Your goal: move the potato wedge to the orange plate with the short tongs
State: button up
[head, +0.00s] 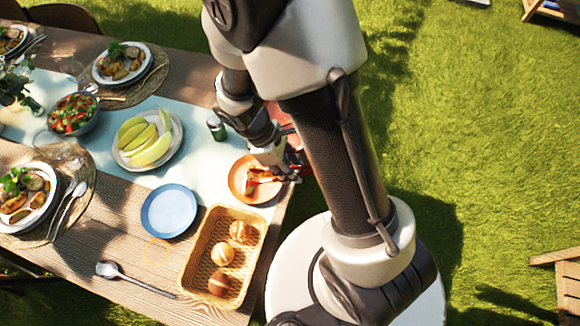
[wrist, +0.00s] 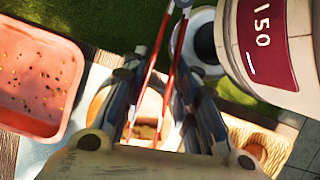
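The orange plate (head: 238,186) lies at the table's right edge with brown-orange food pieces (head: 262,176) on it. I cannot tell for certain which piece is the potato wedge. My gripper (head: 272,160) is low over the plate's upper right side, partly hidden by my arm. In the wrist view, my gripper (wrist: 163,85) has its dark fingers on either side of the red-edged metal short tongs (wrist: 154,65). The tongs' arms stand apart. The orange plate (wrist: 98,106) shows behind them, with a brown piece (wrist: 147,131) between the tongs' arms.
A blue plate (head: 169,211) and a wicker basket (head: 190,262) of rolls are near the front. A plate of melon slices (head: 147,139) and a small jar (head: 217,128) stand behind. A pink tray (wrist: 70,52) is beside the orange plate in the wrist view. A spoon (head: 135,278) lies front left.

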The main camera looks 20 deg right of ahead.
notch_tip(320, 180, up, 9)
jog(key=p, duration=0.7)
jog(key=shift+f, duration=0.1)
